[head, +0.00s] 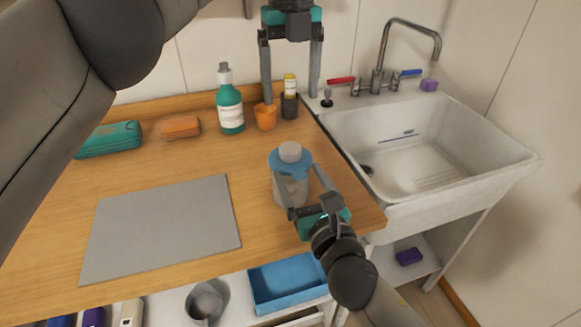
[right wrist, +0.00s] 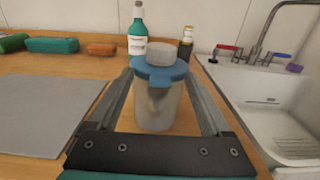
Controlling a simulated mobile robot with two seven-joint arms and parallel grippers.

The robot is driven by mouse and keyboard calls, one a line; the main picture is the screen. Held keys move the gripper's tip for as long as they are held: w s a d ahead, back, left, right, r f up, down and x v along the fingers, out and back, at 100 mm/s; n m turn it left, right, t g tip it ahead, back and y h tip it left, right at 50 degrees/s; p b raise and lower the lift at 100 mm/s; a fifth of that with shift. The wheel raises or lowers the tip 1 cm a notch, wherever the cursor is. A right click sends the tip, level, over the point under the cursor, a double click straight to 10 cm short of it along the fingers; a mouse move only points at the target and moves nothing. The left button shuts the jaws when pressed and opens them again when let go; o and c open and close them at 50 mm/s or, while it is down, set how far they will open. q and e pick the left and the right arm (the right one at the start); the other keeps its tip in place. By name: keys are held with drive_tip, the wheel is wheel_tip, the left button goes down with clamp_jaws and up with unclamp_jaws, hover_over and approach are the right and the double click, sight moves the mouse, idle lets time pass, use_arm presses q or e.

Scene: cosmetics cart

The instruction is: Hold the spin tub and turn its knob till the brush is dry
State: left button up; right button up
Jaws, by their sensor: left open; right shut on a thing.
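The spin tub (head: 291,190) is a clear container with a blue lid (right wrist: 160,73) and a grey-white knob (head: 290,152) on top. It stands upright near the right end of the wooden counter. My right gripper (head: 297,172) is shut on the tub's body, with a finger along each side, as the right wrist view (right wrist: 158,115) also shows. A blurred brownish shape shows through the tub wall; I cannot tell clearly whether it is the brush. My left gripper (head: 291,92) is open and empty, pointing down behind the tub, above the back of the counter.
A grey mat (head: 163,228) lies front left. The sink (head: 420,150) is at right. Counter between mat and tub is clear.

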drive_tip(key=o, duration=1.5)
drive_tip(key=shift+s, duration=0.1)
